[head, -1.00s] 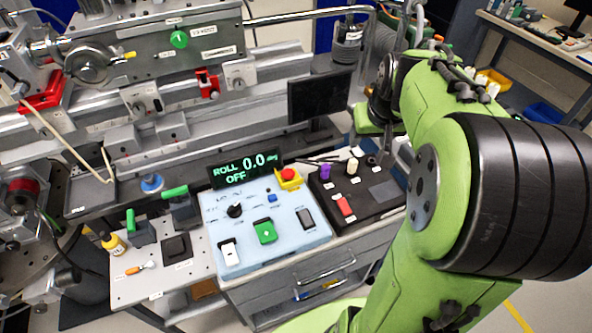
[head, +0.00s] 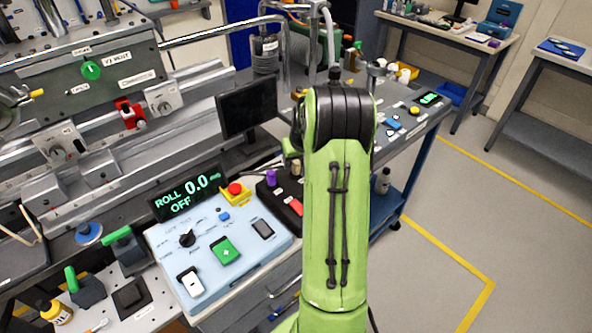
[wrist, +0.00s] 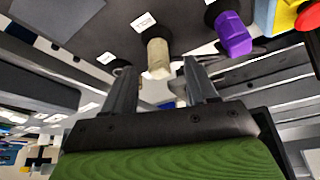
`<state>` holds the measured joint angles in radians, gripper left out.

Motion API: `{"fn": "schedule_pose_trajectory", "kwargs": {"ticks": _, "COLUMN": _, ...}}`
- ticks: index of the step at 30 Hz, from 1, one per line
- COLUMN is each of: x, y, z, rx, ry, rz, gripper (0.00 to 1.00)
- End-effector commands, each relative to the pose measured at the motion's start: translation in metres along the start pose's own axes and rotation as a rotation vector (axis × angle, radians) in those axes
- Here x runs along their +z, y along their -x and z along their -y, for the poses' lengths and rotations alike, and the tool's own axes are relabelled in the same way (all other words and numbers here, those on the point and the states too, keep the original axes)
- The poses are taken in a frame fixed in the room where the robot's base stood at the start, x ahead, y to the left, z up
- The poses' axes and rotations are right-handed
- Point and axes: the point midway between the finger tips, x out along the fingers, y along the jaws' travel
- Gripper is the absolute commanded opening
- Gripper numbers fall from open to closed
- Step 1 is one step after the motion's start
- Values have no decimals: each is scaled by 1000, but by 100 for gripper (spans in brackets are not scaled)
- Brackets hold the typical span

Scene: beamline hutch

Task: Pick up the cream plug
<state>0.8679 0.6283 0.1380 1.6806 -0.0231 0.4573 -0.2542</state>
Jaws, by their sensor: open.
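The cream plug (wrist: 158,60) stands in a dark socket on the black panel (wrist: 108,28). In the wrist view it shows in the gap between the fingertips of my gripper (wrist: 157,68), which is open and empty. I cannot tell how far the tips are from the plug. In the head view the cream plug (head: 296,168) shows just left of my green arm, beside the purple plug (head: 271,178). My arm hides the gripper and much of the black panel there.
The purple plug (wrist: 233,36) stands close to the cream plug, right of it in the wrist view. A blue control box (head: 175,243) with a red emergency button (head: 235,189) is left of the panel. A dark monitor (head: 247,105) stands behind.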

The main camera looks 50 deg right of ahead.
Motion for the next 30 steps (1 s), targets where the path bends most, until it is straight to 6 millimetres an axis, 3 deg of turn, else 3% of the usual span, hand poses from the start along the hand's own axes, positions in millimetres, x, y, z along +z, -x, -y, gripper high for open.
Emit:
{"fn": "schedule_pose_trajectory", "kwargs": {"ticks": 3, "x": 1, "y": -22, "z": 0, "rx": -1, "ry": 0, "rz": 1, "gripper": 57}}
{"fn": "schedule_pose_trajectory", "kwargs": {"ticks": 11, "x": 0, "y": -25, "z": 0, "rx": 0, "ry": 0, "rz": -1, "gripper": 57}}
{"fn": "schedule_pose_trajectory", "kwargs": {"ticks": 22, "x": 0, "y": -24, "z": 0, "rx": 0, "ry": 0, "rz": 0, "gripper": 1}}
{"fn": "schedule_pose_trajectory", "kwargs": {"ticks": 30, "x": 0, "y": -24, "z": 0, "rx": 0, "ry": 0, "rz": 0, "gripper": 0}}
